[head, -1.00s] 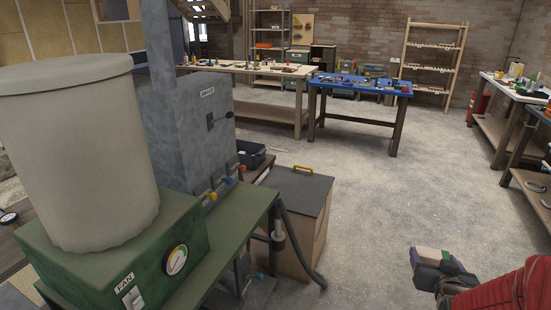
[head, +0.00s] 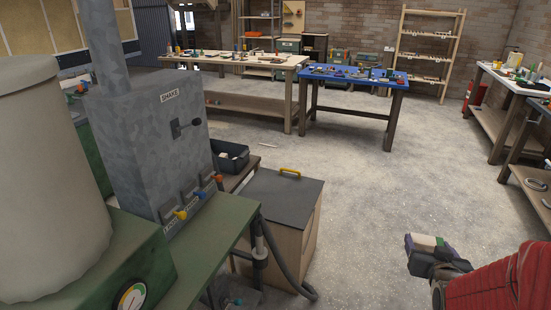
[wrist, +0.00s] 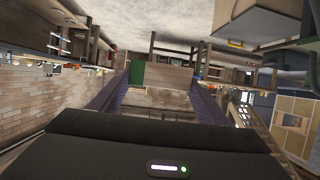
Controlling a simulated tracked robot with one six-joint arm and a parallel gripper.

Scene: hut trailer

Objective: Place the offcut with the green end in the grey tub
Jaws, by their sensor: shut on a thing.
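My gripper (head: 428,246) is at the lower right of the head view, out over open floor. It is shut on a small pale wooden offcut (wrist: 165,75), held crosswise between the purple jaws in the wrist view. The offcut's green end (wrist: 137,74) shows at its left there. A dark grey open tub (head: 231,163) stands beyond the grey machine, left of centre in the head view. Its inside is mostly hidden, and I cannot tell for certain that it is the task's tub. My gripper is well apart from it.
A green bench with the grey lever machine (head: 150,130) and a pale drum (head: 45,170) fills the left side. A cabinet with a yellow handle (head: 285,205) and a hose stand beside it. A blue table (head: 380,82) is farther back. The floor at centre right is clear.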

